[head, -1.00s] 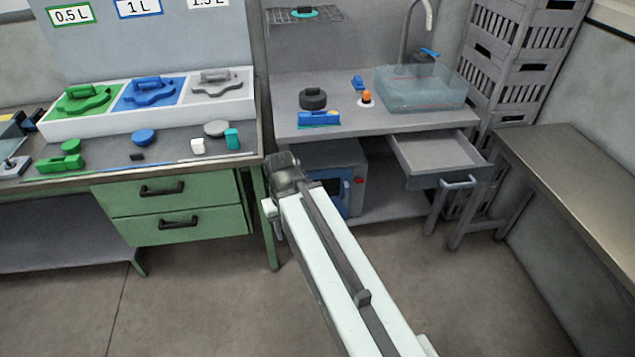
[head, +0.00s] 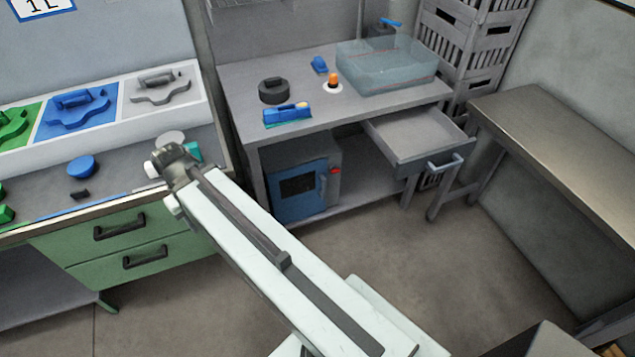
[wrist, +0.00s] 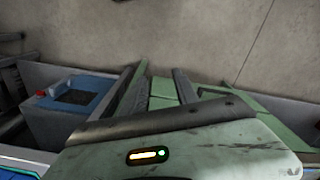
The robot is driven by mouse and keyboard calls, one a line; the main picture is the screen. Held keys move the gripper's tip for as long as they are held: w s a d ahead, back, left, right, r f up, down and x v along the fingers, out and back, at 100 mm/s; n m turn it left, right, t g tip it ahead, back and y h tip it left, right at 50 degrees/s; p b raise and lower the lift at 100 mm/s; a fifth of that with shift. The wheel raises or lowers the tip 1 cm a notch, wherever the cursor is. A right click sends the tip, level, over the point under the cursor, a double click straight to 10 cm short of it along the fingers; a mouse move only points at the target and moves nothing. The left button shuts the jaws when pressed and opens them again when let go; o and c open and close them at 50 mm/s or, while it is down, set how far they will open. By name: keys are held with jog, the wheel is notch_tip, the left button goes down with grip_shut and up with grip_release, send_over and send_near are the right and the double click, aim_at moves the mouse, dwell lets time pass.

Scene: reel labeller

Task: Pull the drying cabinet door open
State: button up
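The drying cabinet (head: 324,158) is a grey box on the lower shelf under the grey bench. Its blue door (head: 286,207) has a dark window and looks shut. A small red part (head: 336,171) sits at the right of its front. The cabinet also shows at the left of the wrist view (wrist: 52,122). My gripper (head: 160,165) is at the end of my raised arm, left of the cabinet, and appears in front of the green bench. In the wrist view, two dark fingers (wrist: 160,75) stand apart with nothing visible held. The gripper is clear of the door.
A grey drawer (head: 420,135) stands pulled out above and right of the cabinet. The green drawer bench (head: 190,240) is at left, a side table (head: 560,140) at right. Floor (head: 400,250) before the cabinet is open.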

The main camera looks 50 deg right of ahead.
jog(key=shift+d, duration=0.15)
jog(key=shift+o, duration=0.6)
jog(key=shift+d+f, duration=0.1)
jog(key=shift+f, duration=0.1)
notch_tip(320, 180, down, 25)
jog(key=w+d+b, duration=0.2)
jog(key=b, duration=2.3)
jog(key=m+t+h+b, duration=0.2)
jog(key=m+t+b, duration=0.25)
jog(key=b, duration=0.25)
send_over(325, 185)
jog(key=s+a, duration=0.1)
jog(key=s, duration=0.1)
notch_tip(325, 185, down, 5)
jog(key=shift+g, duration=0.25)
jog(key=b+x, duration=0.7)
jog(key=x, duration=0.1)
jog(key=shift+s+a+b, duration=0.15)
jog(key=shift+b, duration=0.2)
jog(key=shift+r, duration=0.1)
